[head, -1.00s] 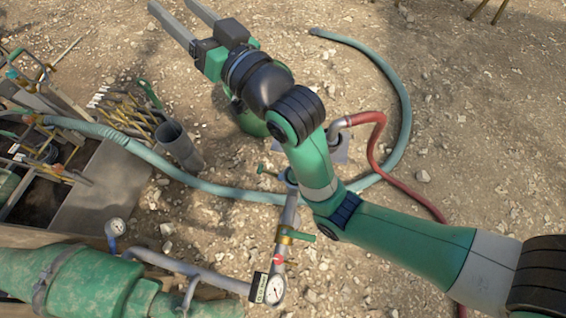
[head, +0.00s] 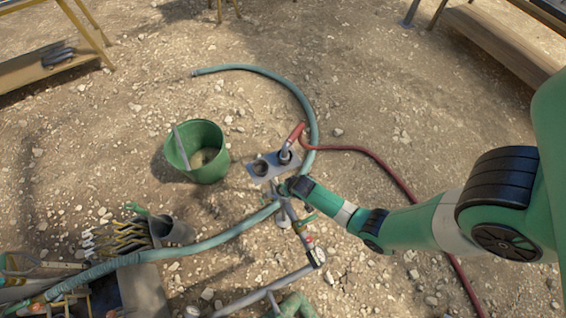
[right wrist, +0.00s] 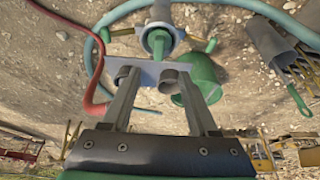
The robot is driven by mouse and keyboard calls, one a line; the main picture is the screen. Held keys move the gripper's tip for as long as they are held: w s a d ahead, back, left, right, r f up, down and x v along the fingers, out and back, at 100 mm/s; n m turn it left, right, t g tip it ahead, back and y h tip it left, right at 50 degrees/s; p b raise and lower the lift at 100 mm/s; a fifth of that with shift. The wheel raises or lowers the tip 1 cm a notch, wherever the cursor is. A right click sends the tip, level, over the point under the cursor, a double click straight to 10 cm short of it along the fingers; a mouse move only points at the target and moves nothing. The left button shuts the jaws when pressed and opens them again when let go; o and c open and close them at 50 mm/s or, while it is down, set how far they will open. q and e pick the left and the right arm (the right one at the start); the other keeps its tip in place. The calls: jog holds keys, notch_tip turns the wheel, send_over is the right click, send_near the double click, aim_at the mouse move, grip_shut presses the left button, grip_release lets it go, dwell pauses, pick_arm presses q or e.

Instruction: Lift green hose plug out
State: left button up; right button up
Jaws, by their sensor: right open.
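The green hose (head: 310,110) curves over the ground; its loose end (head: 197,72) lies upper left of the bucket. A grey plate (head: 257,172) carries two round sockets; the left one looks empty and the right holds the grey elbow of the red hose (head: 350,148). In the right wrist view the open fingers of my right gripper (right wrist: 158,100) flank the two sockets, with nothing seen between them. My dark wrist hides the fingers in the head view. My left gripper is out of view.
A green bucket (head: 208,172) stands left of the plate. A pipe assembly (head: 318,256) with valves lies just below it. Benches line the top edges. Open gravel lies above the plate.

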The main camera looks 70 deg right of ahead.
jog(key=b+x, duration=0.6)
jog(key=shift+d+f, duration=0.1)
jog(key=shift+f, duration=0.25)
jog(key=b+x, duration=0.3)
jog(key=x, duration=0.1)
jog(key=shift+s+f, duration=0.1)
jog(key=shift+f, duration=0.05)
jog(key=shift+d+f+b, duration=0.1)
jog(key=shift+f+b, duration=0.25)
grip_shut()
